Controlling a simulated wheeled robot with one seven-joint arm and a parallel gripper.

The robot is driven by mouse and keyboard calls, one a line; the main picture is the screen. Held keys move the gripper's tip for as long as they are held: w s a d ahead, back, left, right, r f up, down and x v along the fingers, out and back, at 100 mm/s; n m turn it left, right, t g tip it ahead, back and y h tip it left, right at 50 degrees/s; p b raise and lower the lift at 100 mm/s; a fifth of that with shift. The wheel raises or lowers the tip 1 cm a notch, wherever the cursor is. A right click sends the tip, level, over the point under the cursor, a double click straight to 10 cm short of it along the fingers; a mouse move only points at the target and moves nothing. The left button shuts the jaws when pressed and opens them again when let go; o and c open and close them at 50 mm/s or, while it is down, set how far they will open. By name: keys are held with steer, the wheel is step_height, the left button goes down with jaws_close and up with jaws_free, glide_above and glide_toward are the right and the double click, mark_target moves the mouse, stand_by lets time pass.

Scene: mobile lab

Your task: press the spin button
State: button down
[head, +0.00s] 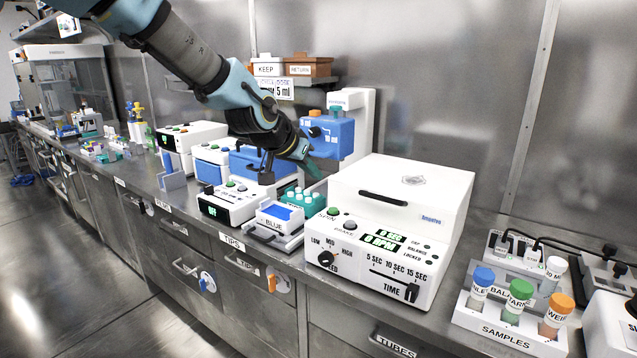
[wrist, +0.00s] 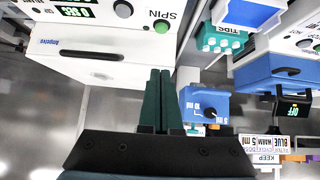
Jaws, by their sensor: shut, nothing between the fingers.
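The white centrifuge (head: 400,200) stands on the counter with its lid down. Its green spin button (head: 333,211) is at the upper left of the front panel, beside the SPIN label. In the wrist view, which is upside down, the spin button (wrist: 162,27) shows at the top, beyond the fingertips. A grey BRAKE button (head: 350,225) sits to the right of it. My gripper (head: 315,171) is shut and empty, above and behind the spin button in the head view. Its dark green fingers (wrist: 160,73) lie together in the wrist view, apart from the button.
A blue pipette stand (head: 328,137) rises just behind my gripper. A SAMPLES rack (head: 505,325) with capped tubes stands on the right.

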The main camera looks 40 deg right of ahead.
steer(key=p, duration=0.2)
glide_above(335, 208)
steer(key=a, duration=0.3)
steer(key=f, duration=0.6)
steer(key=shift+s+d+f, duration=0.2)
steer(key=shift+s, duration=0.05)
step_height(335, 208, down, 3)
steer(key=shift+a+f+p, duration=0.1)
steer(key=shift+p, duration=0.65)
steer(key=shift+f, duration=0.35)
